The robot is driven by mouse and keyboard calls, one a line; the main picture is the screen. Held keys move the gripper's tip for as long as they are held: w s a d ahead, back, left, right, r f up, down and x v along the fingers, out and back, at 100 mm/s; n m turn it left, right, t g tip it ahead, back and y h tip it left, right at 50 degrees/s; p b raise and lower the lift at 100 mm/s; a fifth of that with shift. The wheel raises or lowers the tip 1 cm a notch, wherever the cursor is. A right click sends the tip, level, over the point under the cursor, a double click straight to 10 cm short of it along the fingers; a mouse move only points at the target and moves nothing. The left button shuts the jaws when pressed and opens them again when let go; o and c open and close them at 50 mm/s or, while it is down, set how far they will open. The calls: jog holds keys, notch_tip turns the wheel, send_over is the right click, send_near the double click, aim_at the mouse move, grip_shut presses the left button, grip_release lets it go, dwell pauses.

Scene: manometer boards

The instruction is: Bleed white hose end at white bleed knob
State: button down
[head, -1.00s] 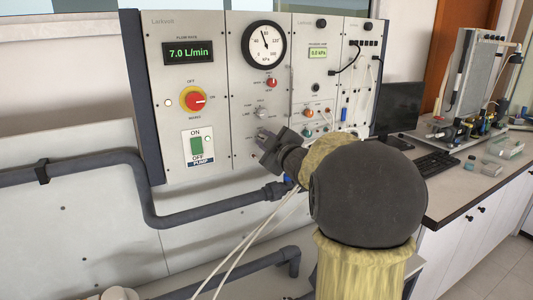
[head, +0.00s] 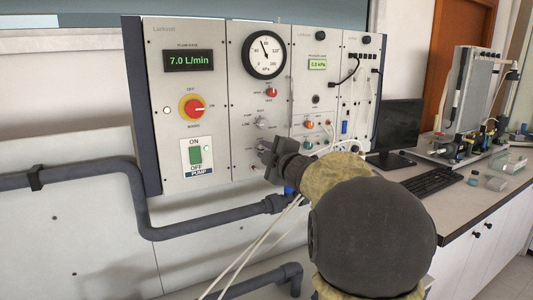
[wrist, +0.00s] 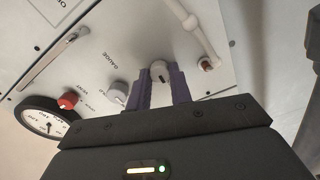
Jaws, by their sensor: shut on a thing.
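The white bleed knob (wrist: 160,72), a small pale knob with a dark line on its face, sits low on the gauge panel, between my fingers in the wrist view. My gripper (wrist: 159,80) is shut on it; in the head view my gripper (head: 265,146) is against the lower part of the panel and hides the knob. A white hose (wrist: 197,24) runs down the panel beside the knob, ending near a brass fitting (wrist: 207,63). White hoses (head: 268,228) also hang below my wrist in the head view; I cannot tell which one is the task's.
A round pressure gauge (head: 264,52), a red knob (head: 271,92) and a grey selector knob (head: 262,123) are above my gripper. The flow display (head: 189,60) reads 7.0 L/min. A dark pipe (head: 200,232) runs below the panels. A monitor (head: 398,125) stands on the right bench.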

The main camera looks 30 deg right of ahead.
jog(key=c, duration=1.3)
grip_release()
jog(key=shift+o, duration=0.2)
jog(key=s, duration=1.7)
jog(key=shift+s+d, duration=0.2)
jog(key=shift+d, duration=0.05)
jog(key=shift+f, duration=0.1)
